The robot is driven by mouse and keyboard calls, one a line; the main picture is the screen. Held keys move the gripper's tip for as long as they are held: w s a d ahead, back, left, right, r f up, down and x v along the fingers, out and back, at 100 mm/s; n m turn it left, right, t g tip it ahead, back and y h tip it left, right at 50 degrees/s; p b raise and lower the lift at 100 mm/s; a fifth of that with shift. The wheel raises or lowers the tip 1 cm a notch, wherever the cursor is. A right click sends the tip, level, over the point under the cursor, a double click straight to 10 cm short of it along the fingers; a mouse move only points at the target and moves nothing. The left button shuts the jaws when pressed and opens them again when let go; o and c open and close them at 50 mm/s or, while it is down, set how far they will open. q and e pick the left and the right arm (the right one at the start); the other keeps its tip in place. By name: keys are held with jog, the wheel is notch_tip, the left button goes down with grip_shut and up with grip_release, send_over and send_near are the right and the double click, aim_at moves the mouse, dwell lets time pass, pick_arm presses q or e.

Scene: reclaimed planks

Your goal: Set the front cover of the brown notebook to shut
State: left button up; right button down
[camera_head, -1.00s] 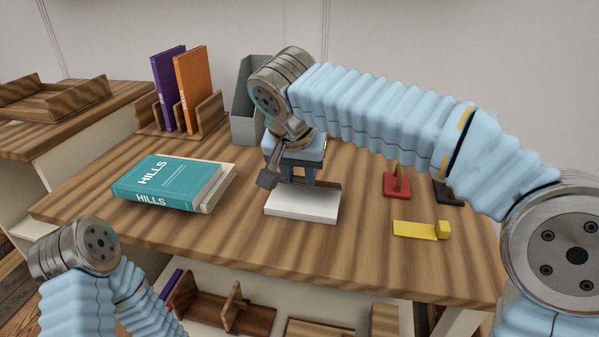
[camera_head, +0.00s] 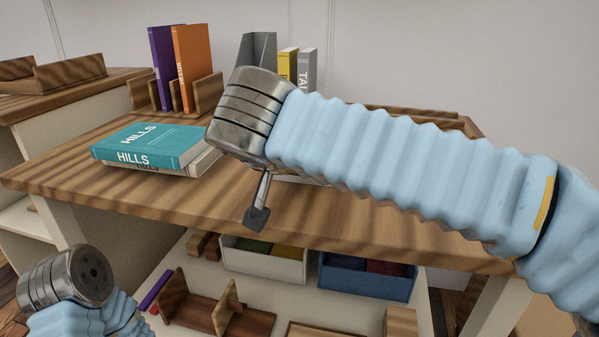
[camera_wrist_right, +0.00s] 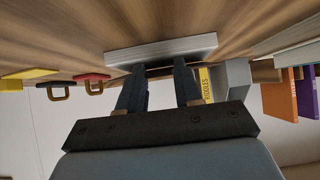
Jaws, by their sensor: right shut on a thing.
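The notebook shows in the right wrist view as a pale page block (camera_wrist_right: 160,50) lying on the desk, with a thin dark edge along its near side. My right gripper (camera_wrist_right: 160,67) is at that edge, shut on what looks like the notebook's front cover. The cover is mostly hidden by the fingers and its angle cannot be made out.
A rack with a purple book (camera_head: 164,68) and an orange book (camera_head: 191,65) stands behind. A yellow item (camera_wrist_right: 30,75) and a red item (camera_wrist_right: 92,83) are near the notebook. Bins (camera_head: 365,279) sit on the lower shelf.

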jog(key=shift+s+a+f, duration=0.1)
jog(key=shift+f, duration=0.3)
jog(key=c, duration=0.8)
grip_release()
jog(key=shift+o, duration=0.2)
jog(key=shift+r, duration=0.1)
jog(key=p+v, duration=0.2)
jog(key=v, duration=1.1)
jog(key=shift+s+r, duration=0.25)
jog(key=shift+r, duration=0.05)
